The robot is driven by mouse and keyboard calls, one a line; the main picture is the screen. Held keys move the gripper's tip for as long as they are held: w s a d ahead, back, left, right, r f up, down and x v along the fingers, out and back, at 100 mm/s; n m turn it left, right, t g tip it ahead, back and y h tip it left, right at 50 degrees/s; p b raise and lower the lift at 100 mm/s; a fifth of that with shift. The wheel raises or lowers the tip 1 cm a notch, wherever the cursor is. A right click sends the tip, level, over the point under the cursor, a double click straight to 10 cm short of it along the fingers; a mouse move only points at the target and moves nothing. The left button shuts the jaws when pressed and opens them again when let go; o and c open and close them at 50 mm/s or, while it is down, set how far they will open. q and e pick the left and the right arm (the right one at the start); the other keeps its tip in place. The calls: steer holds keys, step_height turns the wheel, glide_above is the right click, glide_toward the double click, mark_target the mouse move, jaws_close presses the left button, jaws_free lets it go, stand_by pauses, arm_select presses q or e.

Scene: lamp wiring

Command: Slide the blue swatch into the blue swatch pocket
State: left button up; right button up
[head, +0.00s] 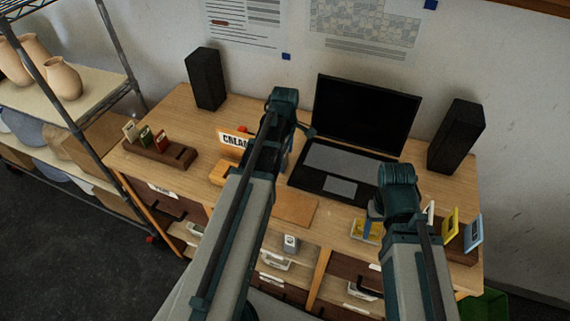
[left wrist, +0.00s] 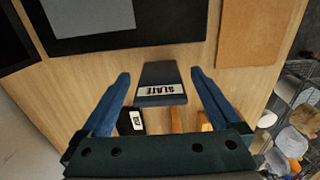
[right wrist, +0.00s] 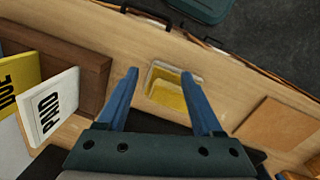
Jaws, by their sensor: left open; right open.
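I cannot tell which holder is the blue swatch pocket. My left gripper (head: 288,155) is open above the desk; in the left wrist view (left wrist: 160,75) a dark block labelled SLATE (left wrist: 162,84) shows between its fingers, ungripped. My right gripper (head: 372,212) is open; in the right wrist view (right wrist: 165,75) a small tray with yellow contents (right wrist: 160,95) lies between its fingers, ungripped.
A yellow card (head: 450,230) and a white card stand beside the blue one. A laptop (head: 365,115) sits between two speakers (head: 206,78). A rack (head: 160,150) of cards is at left, near an orange CREAM block (head: 225,172). A tan mat (head: 295,208) lies at the front.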

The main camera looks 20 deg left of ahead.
arm_select(q)
steer(key=shift+c, duration=0.4)
jaws_close()
step_height(320, 180, up, 10)
steer(key=p, duration=1)
arm_select(e)
step_height(320, 180, up, 10)
